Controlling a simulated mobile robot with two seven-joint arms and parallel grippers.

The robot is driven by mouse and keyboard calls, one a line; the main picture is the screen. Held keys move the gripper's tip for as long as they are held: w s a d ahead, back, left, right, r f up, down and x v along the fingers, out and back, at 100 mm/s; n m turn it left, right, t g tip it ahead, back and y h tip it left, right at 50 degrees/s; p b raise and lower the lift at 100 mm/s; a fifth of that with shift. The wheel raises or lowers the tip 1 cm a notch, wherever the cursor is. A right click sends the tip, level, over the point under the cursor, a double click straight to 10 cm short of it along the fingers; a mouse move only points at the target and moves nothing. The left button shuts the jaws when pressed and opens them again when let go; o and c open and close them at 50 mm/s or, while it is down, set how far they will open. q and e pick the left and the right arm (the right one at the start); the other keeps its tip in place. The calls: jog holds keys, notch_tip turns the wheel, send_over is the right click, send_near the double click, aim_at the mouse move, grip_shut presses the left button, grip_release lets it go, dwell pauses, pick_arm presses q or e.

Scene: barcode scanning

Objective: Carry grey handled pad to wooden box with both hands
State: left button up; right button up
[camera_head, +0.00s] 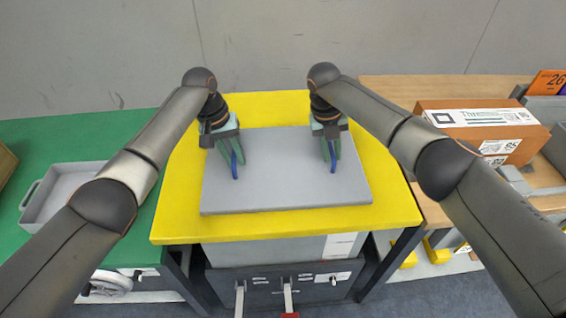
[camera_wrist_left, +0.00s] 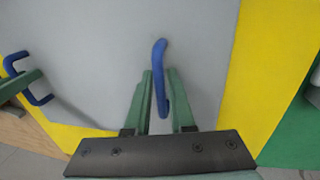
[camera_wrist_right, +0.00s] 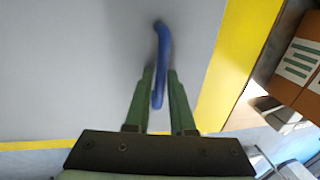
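The grey handled pad (camera_head: 285,180) lies flat on a yellow-topped table (camera_head: 175,225). It has two blue handles, one in the left wrist view (camera_wrist_left: 159,52) and one in the right wrist view (camera_wrist_right: 162,42). My left gripper (camera_head: 231,166) points down with its green fingers either side of the left handle. My right gripper (camera_head: 332,162) is likewise around the right handle. Gaps show between fingers and handles in the wrist views, so both look open. No wooden box is clearly identifiable; a brown edge (camera_head: 6,163) is cut off at the far left.
A grey tray (camera_head: 50,200) sits on the green table (camera_head: 95,130) at left. A brown labelled carton (camera_head: 485,128) stands on the wooden table (camera_head: 395,90) at right. Below the yellow top is a dark front with levers (camera_head: 287,283). A grey wall is behind.

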pick_arm(q)
grip_shut()
pick_arm(e)
grip_shut()
dwell(0.9)
